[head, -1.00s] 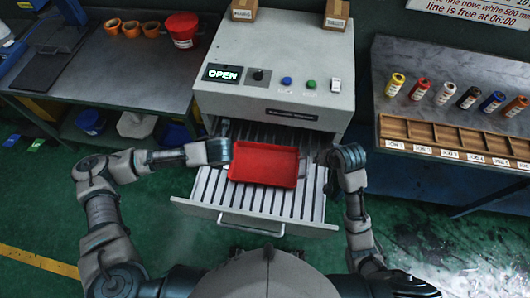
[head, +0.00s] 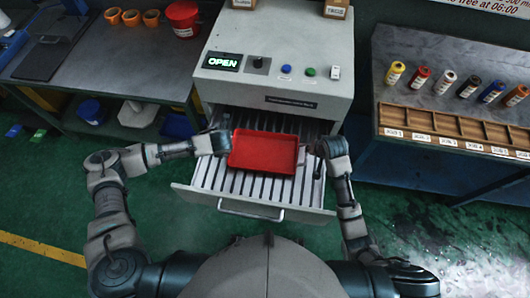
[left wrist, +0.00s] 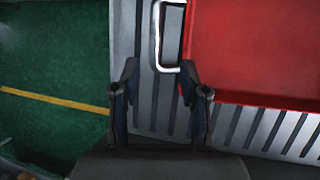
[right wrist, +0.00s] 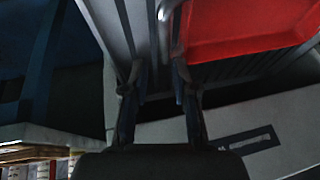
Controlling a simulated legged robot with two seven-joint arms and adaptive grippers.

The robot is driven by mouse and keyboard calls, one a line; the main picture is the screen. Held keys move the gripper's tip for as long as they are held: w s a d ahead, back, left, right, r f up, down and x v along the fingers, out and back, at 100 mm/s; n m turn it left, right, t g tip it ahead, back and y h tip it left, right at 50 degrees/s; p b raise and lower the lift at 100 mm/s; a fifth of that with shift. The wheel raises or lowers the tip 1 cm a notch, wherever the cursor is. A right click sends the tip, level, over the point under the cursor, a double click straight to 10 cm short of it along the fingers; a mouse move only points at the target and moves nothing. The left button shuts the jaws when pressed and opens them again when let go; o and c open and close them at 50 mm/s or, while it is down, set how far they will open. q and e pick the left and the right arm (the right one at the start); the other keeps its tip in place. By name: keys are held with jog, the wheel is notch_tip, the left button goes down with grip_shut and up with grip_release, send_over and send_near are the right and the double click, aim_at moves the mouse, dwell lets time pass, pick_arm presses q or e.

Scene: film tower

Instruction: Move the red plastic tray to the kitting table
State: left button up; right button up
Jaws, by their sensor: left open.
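The red plastic tray (head: 263,154) lies flat on the slats of the pulled-out drawer (head: 250,207) of a grey machine. It has a pale metal handle on its side, seen in the left wrist view (left wrist: 157,40) and in the right wrist view (right wrist: 163,12). My left gripper (left wrist: 160,75) is open at the tray's left side, with the handle just ahead of and between its fingertips. My right gripper (right wrist: 155,70) is open at the right side, its fingertips close to the other handle. In the head view the hands partly hide the handles.
The grey machine (head: 270,87) with an OPEN display stands behind the drawer. A dark workbench (head: 140,70) with orange rolls and a red tub (head: 183,17) is at the left. At the right, a bench (head: 375,150) holds coloured canisters and a wooden compartment rack (head: 455,125).

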pick_arm(q)
jog(key=x, duration=0.5)
jog(key=a+x, duration=0.1)
jog(key=x, duration=0.1)
jog(key=shift+f, duration=0.1)
pick_arm(e)
jog(key=x, duration=0.4)
jog(key=a+x, duration=0.1)
jog(key=x, duration=0.2)
jog(key=shift+r, duration=0.1)
pick_arm(q)
jog(key=shift+d, duration=0.35)
pick_arm(e)
jog(key=shift+d, duration=0.35)
pick_arm(q)
jog(key=c, duration=0.4)
pick_arm(e)
jog(key=c, duration=0.4)
pick_arm(q)
grip_shut()
pick_arm(e)
grip_shut()
pick_arm(q)
jog(key=shift+a, duration=0.15)
pick_arm(e)
jog(key=shift+a, duration=0.15)
